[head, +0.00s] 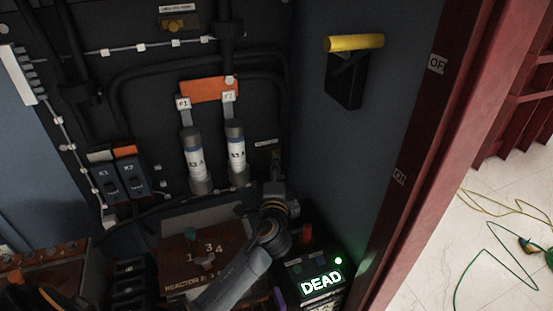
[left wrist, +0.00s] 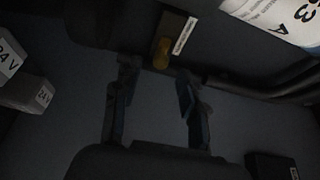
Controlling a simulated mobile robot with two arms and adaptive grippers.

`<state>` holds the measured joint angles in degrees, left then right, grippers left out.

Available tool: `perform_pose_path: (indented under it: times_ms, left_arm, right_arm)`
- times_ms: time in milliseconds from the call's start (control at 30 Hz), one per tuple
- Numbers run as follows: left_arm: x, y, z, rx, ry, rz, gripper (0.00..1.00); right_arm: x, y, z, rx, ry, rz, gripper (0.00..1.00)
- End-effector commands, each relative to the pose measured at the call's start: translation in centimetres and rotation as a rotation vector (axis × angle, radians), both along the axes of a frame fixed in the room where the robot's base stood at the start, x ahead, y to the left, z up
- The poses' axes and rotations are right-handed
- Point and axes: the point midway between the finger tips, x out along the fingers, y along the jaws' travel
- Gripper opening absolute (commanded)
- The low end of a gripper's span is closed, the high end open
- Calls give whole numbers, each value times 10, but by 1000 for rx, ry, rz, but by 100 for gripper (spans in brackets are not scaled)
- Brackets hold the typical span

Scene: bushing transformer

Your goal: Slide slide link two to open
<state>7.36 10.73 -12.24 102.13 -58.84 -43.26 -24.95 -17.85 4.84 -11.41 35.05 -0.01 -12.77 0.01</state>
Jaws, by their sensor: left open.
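A small brass plate with a yellow knob (left wrist: 161,53) and a white label beside it shows in the left wrist view. The label is too small to read, so I cannot confirm it is slide link two. In the head view a similar small labelled fitting (head: 266,144) sits on the back panel, right of the fuses, partly hidden by my gripper. My left gripper (head: 276,158) is just in front of it. In the left wrist view its fingers (left wrist: 155,76) are open and apart, with the knob just beyond and between the tips. My right gripper is not seen.
Two white fuses (head: 235,155) stand close left of the gripper. A black box with a lit DEAD sign (head: 320,284) is below right. The cabinet side wall carries a yellow-handled lever (head: 354,43). Another labelled fitting (head: 174,25) is at the top. Switches (head: 130,172) are at left.

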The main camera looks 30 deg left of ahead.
Motion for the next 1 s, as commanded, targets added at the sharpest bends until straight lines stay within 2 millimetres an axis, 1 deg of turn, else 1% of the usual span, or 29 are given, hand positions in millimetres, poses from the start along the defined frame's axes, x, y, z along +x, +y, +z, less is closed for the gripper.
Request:
perform_pose_path:
  times_ms: [33, 100, 233, 400, 600, 633, 667, 700, 767, 800, 833, 1000]
  left_arm:
    - [9, 5, 2, 1, 0, 1, 42]
    - [18, 9, 1, 1, 0, 0, 42]
    - [29, 14, 0, -1, 0, 0, 42]
    - [35, 17, 0, -1, 0, -1, 42]
    - [35, 17, 0, -1, 0, -1, 42]
    - [35, 17, 0, -1, 0, -1, 40]
    - [35, 17, 0, -1, 0, 0, 34]
    - [35, 17, 0, -1, 0, 0, 26]
    - [35, 17, 0, -1, 0, 0, 14]
    - [35, 17, 0, -1, 0, 0, 6]
    - [35, 17, 0, -1, 0, 0, 0]
    - [35, 17, 0, -1, 0, 0, 0]
  right_arm:
    - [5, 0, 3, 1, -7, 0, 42]
    - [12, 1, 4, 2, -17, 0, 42]
    - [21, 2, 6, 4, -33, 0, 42]
    - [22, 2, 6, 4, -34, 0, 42]
    - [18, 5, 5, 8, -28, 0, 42]
    - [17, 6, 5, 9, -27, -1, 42]
    - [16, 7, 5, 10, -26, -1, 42]
    - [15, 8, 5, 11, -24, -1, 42]
    - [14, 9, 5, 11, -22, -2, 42]
    - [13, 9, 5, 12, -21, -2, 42]
    - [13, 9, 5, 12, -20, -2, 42]
    - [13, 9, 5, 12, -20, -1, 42]
